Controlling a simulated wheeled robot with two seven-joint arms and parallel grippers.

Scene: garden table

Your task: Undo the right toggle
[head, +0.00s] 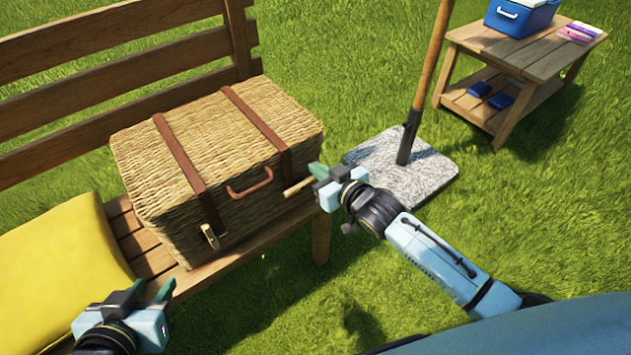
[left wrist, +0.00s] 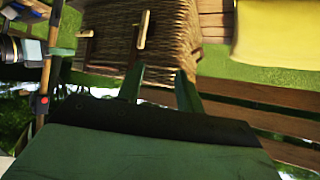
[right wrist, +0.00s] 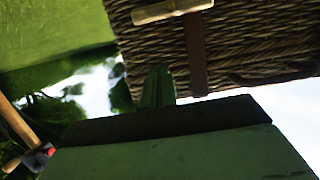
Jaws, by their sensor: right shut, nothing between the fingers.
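A wicker basket (head: 215,150) stands closed on the bench, with two brown leather straps over its lid. The right toggle (head: 297,187) is a pale wooden peg on its front, lying crosswise to the strap; it also shows in the right wrist view (right wrist: 172,11). The left toggle (head: 210,237) points upright, along its strap. My right gripper (head: 318,170) is shut and empty just beside the outer end of the right toggle; I cannot tell whether they touch. My left gripper (head: 152,290) is open and empty in front of the bench, apart from the basket.
A brown carry handle (head: 250,184) sits between the toggles. A yellow cushion (head: 60,270) lies left of the basket on the bench. A pole (head: 425,80) rises from a stone base (head: 385,175) behind my right gripper. A side table (head: 525,50) holds a blue cooler (head: 520,18).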

